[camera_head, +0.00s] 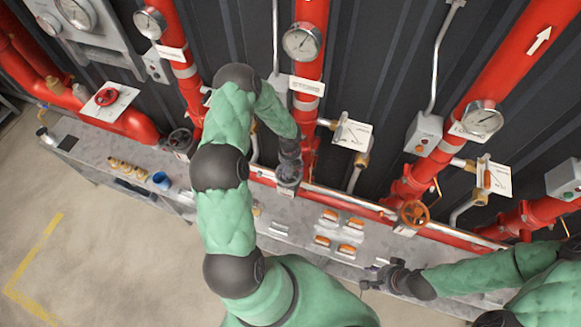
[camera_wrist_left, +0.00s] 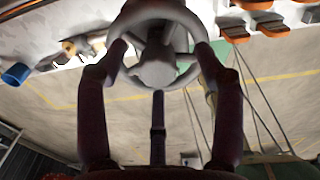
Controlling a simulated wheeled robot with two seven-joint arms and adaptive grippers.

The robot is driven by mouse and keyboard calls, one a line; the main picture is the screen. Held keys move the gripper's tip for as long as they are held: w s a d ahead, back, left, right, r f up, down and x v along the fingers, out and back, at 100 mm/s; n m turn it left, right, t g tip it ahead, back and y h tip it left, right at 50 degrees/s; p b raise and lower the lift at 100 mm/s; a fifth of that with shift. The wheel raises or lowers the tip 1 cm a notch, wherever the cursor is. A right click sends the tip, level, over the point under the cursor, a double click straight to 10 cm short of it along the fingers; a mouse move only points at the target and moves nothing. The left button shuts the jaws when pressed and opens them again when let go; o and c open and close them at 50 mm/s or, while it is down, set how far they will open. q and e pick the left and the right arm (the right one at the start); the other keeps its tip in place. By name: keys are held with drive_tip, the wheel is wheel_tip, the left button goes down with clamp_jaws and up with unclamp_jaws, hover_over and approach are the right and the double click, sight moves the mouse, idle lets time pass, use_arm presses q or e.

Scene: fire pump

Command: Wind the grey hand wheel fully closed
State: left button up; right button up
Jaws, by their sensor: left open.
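The grey hand wheel (camera_wrist_left: 156,68) fills the top middle of the left wrist view, with its hub and spokes facing the camera. My left gripper (camera_wrist_left: 160,48) is open, with one finger at each side of the wheel's rim and a third finger below the hub. I cannot tell whether the fingers touch the rim. In the head view my left gripper (camera_head: 289,178) is at the red pipe along the wall, and it mostly hides the wheel. My right gripper (camera_head: 374,284) is over the bench at the lower right, away from the wheel; its fingers are too small to read.
An orange hand wheel (camera_head: 413,213) and a dark hand wheel (camera_head: 180,140) sit to either side. Red upright pipes with gauges (camera_head: 302,41) stand behind. Orange-topped parts (camera_head: 347,250), brass fittings (camera_head: 125,168) and a blue cup (camera_head: 161,180) lie on the bench.

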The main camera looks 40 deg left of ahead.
sight(290, 169)
use_arm(q)
drive_tip(key=shift+r+p, duration=2.45)
drive_tip(key=shift+r, duration=0.8)
drive_tip(key=shift+f, duration=0.1)
